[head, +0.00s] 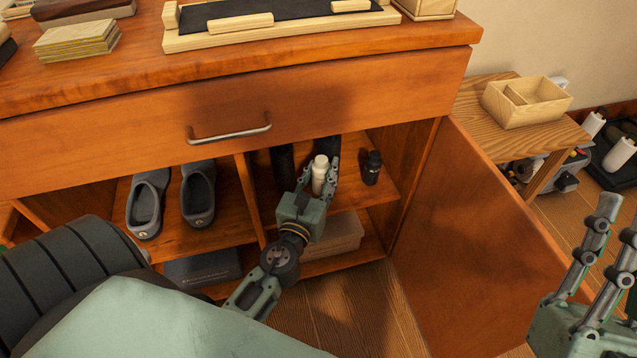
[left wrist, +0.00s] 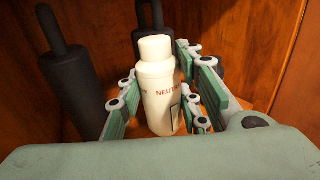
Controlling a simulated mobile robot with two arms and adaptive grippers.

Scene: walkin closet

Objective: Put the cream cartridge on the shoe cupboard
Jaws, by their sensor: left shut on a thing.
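The cream cartridge (head: 320,174) is a cream-white bottle with a rounded cap, upright inside the open right compartment of the shoe cupboard (head: 290,120). In the left wrist view the cartridge (left wrist: 158,88) stands between my left gripper's fingers and shows part of a red label. My left gripper (head: 319,181) reaches into the compartment at the upper shelf and is shut on the cartridge.
A black bottle (head: 371,168) stands right of the cartridge; dark cylinders (left wrist: 66,75) stand behind it. Grey shoes (head: 148,204) fill the left compartment. The open door (head: 475,235) juts out at right. The cupboard top holds a wooden tray (head: 190,42) and stacked blocks (head: 76,40), with bare wood in front.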

